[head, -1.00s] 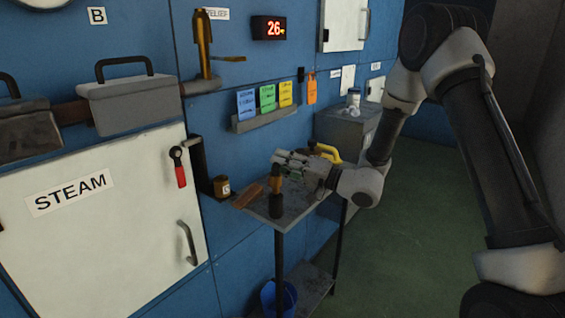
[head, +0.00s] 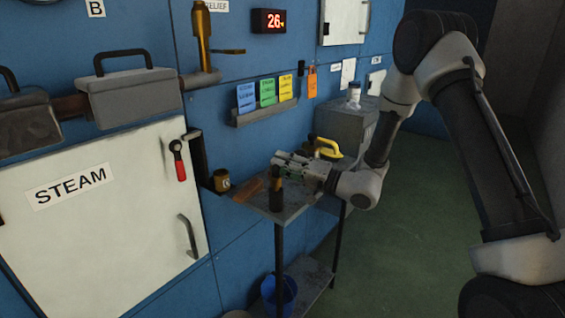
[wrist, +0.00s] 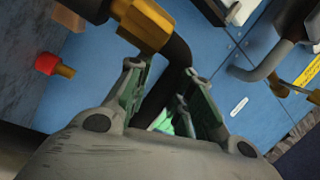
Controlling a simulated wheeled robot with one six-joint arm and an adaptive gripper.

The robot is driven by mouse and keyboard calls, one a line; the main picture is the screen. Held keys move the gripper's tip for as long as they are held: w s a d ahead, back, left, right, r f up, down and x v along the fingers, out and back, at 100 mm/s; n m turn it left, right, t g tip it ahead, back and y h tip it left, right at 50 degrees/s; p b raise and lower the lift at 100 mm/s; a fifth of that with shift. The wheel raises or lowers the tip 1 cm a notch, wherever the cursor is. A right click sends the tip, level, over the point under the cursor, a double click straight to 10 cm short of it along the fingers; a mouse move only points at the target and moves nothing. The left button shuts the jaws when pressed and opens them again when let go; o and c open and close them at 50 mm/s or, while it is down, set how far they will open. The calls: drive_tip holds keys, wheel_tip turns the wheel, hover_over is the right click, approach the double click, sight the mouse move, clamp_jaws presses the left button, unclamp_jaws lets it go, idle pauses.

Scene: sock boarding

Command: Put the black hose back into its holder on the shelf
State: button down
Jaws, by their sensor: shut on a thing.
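My gripper (head: 278,163) is over the left end of a grey metal shelf table (head: 290,212). In the wrist view its green-lined fingers (wrist: 168,95) are closed around the black hose (wrist: 180,55). The hose bends up from between the fingers to a brass fitting (wrist: 145,25) with a dark end piece at the top left. In the head view a dark part of the hose (head: 276,197) hangs upright below the fingers, just over or touching the table; I cannot tell which. I cannot make out the holder clearly.
A brown block (head: 247,190) and a small amber jar (head: 221,181) are left of my gripper. A yellow-handled thing (head: 328,147) is behind it. A red-handled lever (head: 180,165) is on the left wall. A blue bucket (head: 275,290) is below. Green floor (head: 420,240) is clear at right.

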drive_tip(key=shift+f, duration=0.5)
drive_tip(key=c, duration=1.2)
unclamp_jaws()
drive_tip(key=shift+f, duration=0.1)
drive_tip(key=v, duration=1.2)
